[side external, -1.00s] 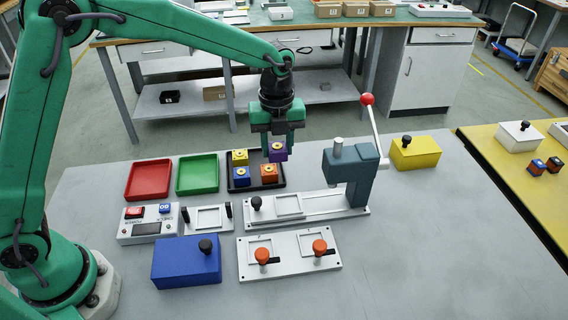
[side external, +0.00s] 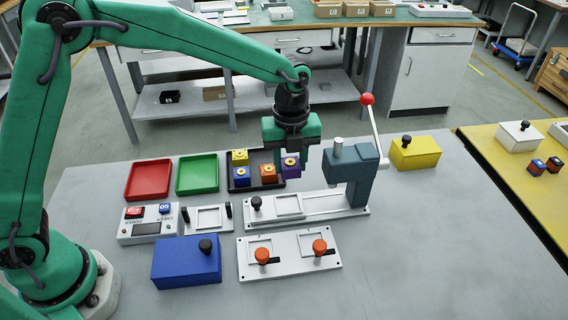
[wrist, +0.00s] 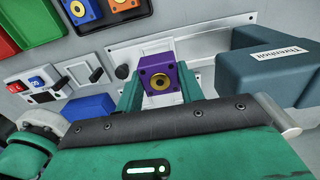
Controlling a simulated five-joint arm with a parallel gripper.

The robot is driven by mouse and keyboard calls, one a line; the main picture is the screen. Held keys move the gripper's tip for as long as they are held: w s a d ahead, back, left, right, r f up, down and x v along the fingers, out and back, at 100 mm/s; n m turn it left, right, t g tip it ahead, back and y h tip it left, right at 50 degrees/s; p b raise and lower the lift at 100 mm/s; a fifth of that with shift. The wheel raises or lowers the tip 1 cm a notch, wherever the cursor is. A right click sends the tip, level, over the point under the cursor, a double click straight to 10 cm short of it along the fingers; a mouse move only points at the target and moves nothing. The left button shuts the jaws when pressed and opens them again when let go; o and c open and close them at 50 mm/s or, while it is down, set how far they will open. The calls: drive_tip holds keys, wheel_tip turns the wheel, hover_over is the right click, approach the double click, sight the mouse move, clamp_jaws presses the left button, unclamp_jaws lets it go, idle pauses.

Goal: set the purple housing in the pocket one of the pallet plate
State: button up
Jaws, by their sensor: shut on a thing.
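The purple housing (side external: 291,170), a small block with a gold ring on top, is held between the fingers of my gripper (side external: 291,158). It hangs upright at the right edge of the black tray, in front of my gripper. In the wrist view the purple housing (wrist: 172,68) sits between the two green fingers, with its gold-ringed face showing. A white plate (side external: 288,274) with two square pockets and two orange-knobbed clamps lies at the front of the table. I take it for the pallet plate. Its left pocket (side external: 259,246) looks empty; the pocket labels are too small to read.
The black tray (side external: 262,187) holds yellow, blue and orange housings. A grey-blue press (side external: 352,178) with a red-balled lever stands to the right, on a white slide base. A blue box (side external: 187,264) lies left of the two-pocket plate. Red and green trays sit back left.

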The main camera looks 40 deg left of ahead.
drive_tip(key=s+d+f, duration=0.2)
drive_tip(key=s+d, duration=0.5)
drive_tip(key=d, duration=0.4)
drive_tip(key=shift+f, duration=0.2)
drive_tip(key=shift+f, duration=2.7)
drive_tip(key=shift+f, duration=0.7)
idle(0.6)
drive_tip(key=o, duration=1.3)
drive_tip(key=shift+r, duration=0.15)
drive_tip(key=shift+r, duration=3.85)
